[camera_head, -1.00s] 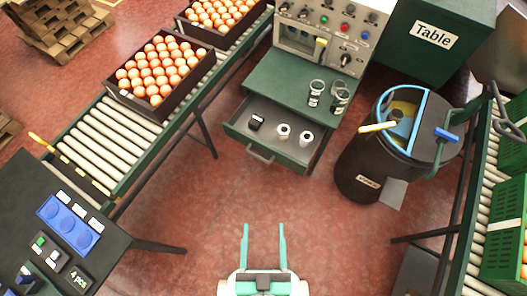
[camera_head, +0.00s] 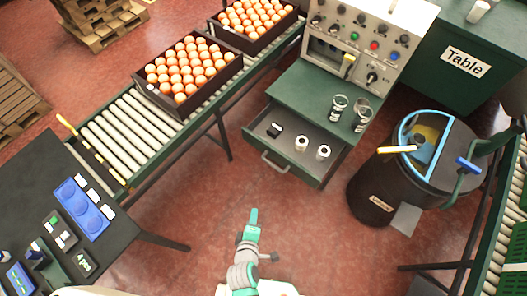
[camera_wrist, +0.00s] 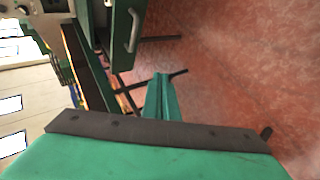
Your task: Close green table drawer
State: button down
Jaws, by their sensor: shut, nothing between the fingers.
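The green table (camera_head: 310,92) has its drawer (camera_head: 262,133) pulled open. The drawer has a grey bar handle (camera_head: 275,163) on its front and holds a small black item and two white rolls. In the wrist view, the drawer front (camera_wrist: 121,40) and its handle (camera_wrist: 133,30) show at the top, left of centre. My gripper (camera_head: 253,215) is below the drawer front in the head view, apart from the handle. Its green fingers are shut together and empty; they also show in the wrist view (camera_wrist: 161,85).
A black barrel (camera_head: 372,195) with a blue rim stands right of the drawer. Glass jars (camera_head: 338,107) stand on the tabletop. Red floor in front of the drawer is clear.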

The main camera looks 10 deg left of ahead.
jog(key=w+a+f+n+h, duration=0.3)
jog(key=w+n, duration=0.5)
jog(key=w, duration=0.1)
jog(key=n+h, duration=0.3)
jog(key=n, duration=0.2)
send_near(268, 148)
jog(key=x, duration=0.5)
jog(key=shift+f, duration=0.2)
jog(key=shift+w+d, duration=0.2)
jog(key=shift+w, duration=0.1)
jog(key=w+d, duration=0.4)
jog(key=w, duration=0.3)
jog(key=w+d, duration=0.5)
jog(key=w, duration=0.3)
jog(key=shift+w+d, duration=0.2)
jog(key=shift+w, duration=0.1)
